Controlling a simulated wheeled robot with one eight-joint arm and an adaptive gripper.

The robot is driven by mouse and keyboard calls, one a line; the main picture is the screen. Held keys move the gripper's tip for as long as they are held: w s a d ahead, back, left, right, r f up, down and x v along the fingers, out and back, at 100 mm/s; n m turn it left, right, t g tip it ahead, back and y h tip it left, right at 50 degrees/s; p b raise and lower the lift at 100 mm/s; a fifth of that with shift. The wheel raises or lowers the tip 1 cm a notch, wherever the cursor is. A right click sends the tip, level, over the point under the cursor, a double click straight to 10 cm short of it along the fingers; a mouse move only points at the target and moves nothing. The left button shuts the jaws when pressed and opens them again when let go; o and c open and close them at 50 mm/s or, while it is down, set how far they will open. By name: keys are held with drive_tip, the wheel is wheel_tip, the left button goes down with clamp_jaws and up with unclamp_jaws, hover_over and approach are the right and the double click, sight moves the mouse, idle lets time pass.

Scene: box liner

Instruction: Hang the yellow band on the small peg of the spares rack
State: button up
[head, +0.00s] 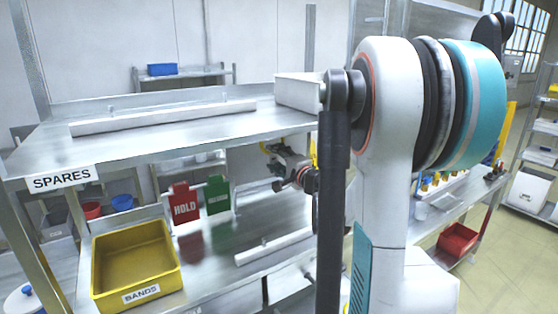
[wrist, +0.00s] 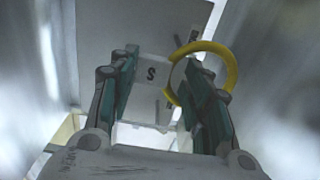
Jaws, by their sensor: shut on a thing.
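In the wrist view my gripper (wrist: 160,68) has a finger on each side, with green pads and a visible gap between them. The yellow band (wrist: 234,72) is a ring at the right finger, which hides part of it; the contact itself is unclear. A plate marked S (wrist: 151,73) shows beyond the fingers. Short dark rods stand near the band, but I cannot tell which is the small peg. In the head view the SPARES label (head: 62,179) is on the front of the upper metal shelf (head: 200,136). A white rail (head: 165,118) with short upright pins lies on that shelf.
A yellow BANDS bin (head: 136,266) stands on the lower shelf at left. A red HOLD sign (head: 184,207) and a green sign (head: 217,194) stand behind it. Another white rail (head: 275,246) lies right of them. My arm blocks much of the right side.

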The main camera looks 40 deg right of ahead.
drive_tip(key=x, duration=0.9)
drive_tip(key=shift+p, duration=0.4)
drive_tip(key=shift+w+d+r, duration=0.15)
drive_tip(key=shift+w+r, duration=0.2)
drive_tip(key=shift+c, duration=0.3)
drive_tip(key=shift+w+r, duration=0.15)
drive_tip(key=shift+w, duration=0.05)
drive_tip(key=shift+c, duration=1.2)
drive_tip(key=shift+s+f+b, duration=0.2)
drive_tip(key=shift+f+b, duration=0.4)
drive_tip(key=shift+f, duration=0.1)
clamp_jaws()
drive_tip(key=shift+o, duration=0.7)
unclamp_jaws()
drive_tip(key=shift+w+f+b, duration=0.1)
drive_tip(key=shift+f+b, duration=0.25)
drive_tip(key=shift+f, duration=0.25)
drive_tip(key=o, duration=0.3)
drive_tip(key=shift+w+f, duration=0.15)
drive_tip(key=shift+w, duration=0.05)
